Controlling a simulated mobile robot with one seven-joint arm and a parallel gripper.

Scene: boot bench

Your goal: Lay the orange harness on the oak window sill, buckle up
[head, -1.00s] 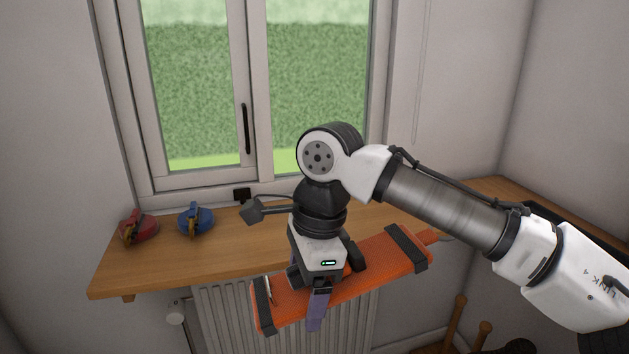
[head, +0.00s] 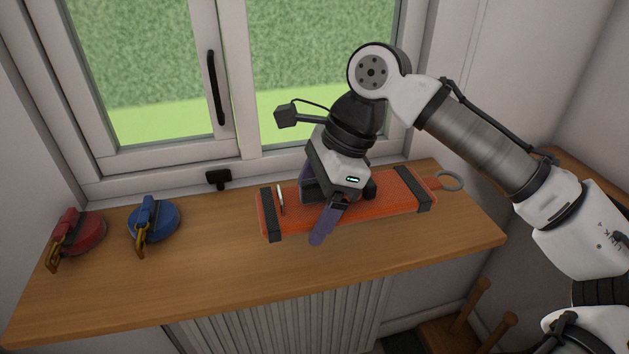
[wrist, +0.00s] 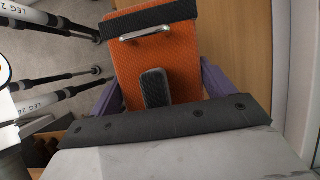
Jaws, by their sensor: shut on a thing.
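The orange harness (head: 392,200) is a flat padded piece with black bands near both ends and a grey ring at its right end. It is over the oak window sill (head: 250,270), lengthwise along it; I cannot tell whether it touches the wood. A metal buckle bar (head: 281,199) shows on its upper face at the left, and also in the wrist view (wrist: 146,33). My gripper (head: 322,215) is shut on the harness around its middle, with purple fingers at its sides. The gripper hides the middle of the harness.
A red round leash reel (head: 84,234) and a blue one (head: 156,222), each with a brass clip, lie on the sill's left part. The window stands behind. The sill's front strip is clear. A radiator (head: 290,318) is below.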

